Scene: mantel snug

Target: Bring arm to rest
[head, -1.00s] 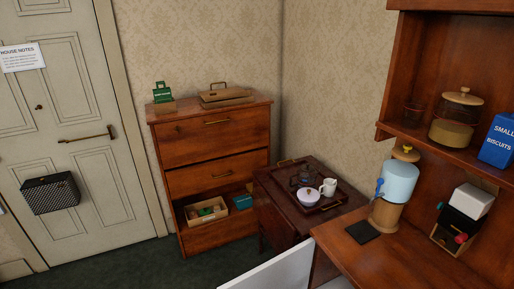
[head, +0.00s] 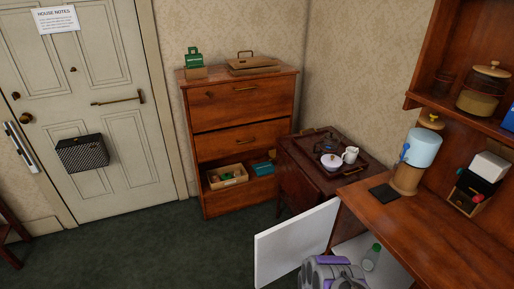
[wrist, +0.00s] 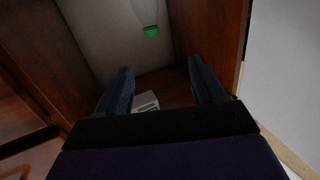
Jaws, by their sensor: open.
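My gripper (wrist: 160,92) shows in the wrist view with its two blue fingers spread apart and nothing between them. It points into an open wooden cabinet space with a pale back panel. A bottle with a green cap (wrist: 152,31) stands ahead of the fingers, apart from them. A small pale box-like object (wrist: 146,101) lies low beyond the fingers. In the head view my grey and purple arm is at the bottom edge, by the open white cabinet door (head: 290,245). The green-capped bottle (head: 371,257) stands just right of my arm; the fingers are hidden there.
The wooden desk (head: 430,215) is above and right of the open cabinet. A side table with a tray (head: 345,171) holds a teapot and a jug. The dark green carpet (head: 150,250) at left is clear.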

